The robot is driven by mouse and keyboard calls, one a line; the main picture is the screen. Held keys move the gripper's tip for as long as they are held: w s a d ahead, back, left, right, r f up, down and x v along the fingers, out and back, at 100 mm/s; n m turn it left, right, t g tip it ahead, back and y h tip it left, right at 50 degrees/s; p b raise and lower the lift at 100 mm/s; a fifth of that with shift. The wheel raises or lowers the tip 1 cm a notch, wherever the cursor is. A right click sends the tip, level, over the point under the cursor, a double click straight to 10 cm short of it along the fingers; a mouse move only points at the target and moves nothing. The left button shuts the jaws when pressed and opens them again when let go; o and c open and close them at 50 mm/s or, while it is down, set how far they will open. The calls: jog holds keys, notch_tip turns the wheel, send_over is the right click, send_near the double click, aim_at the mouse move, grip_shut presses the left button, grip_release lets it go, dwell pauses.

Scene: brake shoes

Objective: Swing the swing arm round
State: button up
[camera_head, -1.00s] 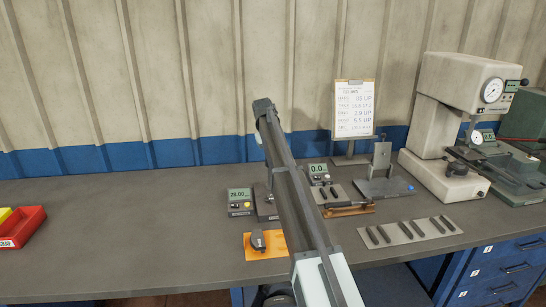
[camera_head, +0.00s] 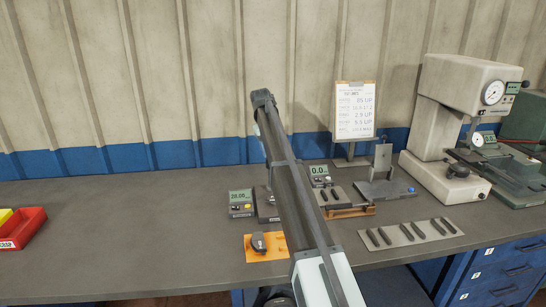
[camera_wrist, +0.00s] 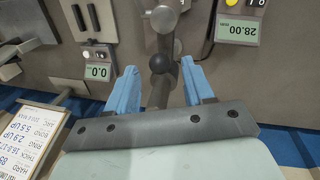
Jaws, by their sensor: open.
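In the wrist view, a metal lever, which looks like the swing arm (camera_wrist: 164,44), rises from a grey fixture and has a round black knob (camera_wrist: 160,64). My gripper (camera_wrist: 162,79) has two blue fingers set wide apart, one on each side of the knob in the picture. A gap shows between the knob and each finger, and I cannot tell how far the knob is in depth. In the head view my own arm hides the gripper and most of the fixture. The readout box (camera_head: 241,203) beside it also shows in the wrist view, reading 28.00.
A second readout (camera_head: 319,175) shows 0.0. An orange plate (camera_head: 262,251) with a dark part lies in front. A grey plate with dark parts (camera_head: 433,227), a clipboard stand (camera_head: 354,110) and a press (camera_head: 470,90) are to the right. The left bench is clear up to the red bin (camera_head: 22,230).

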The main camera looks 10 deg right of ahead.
notch_tip(320, 180, up, 9)
jog(key=a, duration=0.1)
jog(key=shift+s+a+r, duration=0.2)
jog(key=shift+a, duration=0.2)
jog(key=shift+o, duration=0.3)
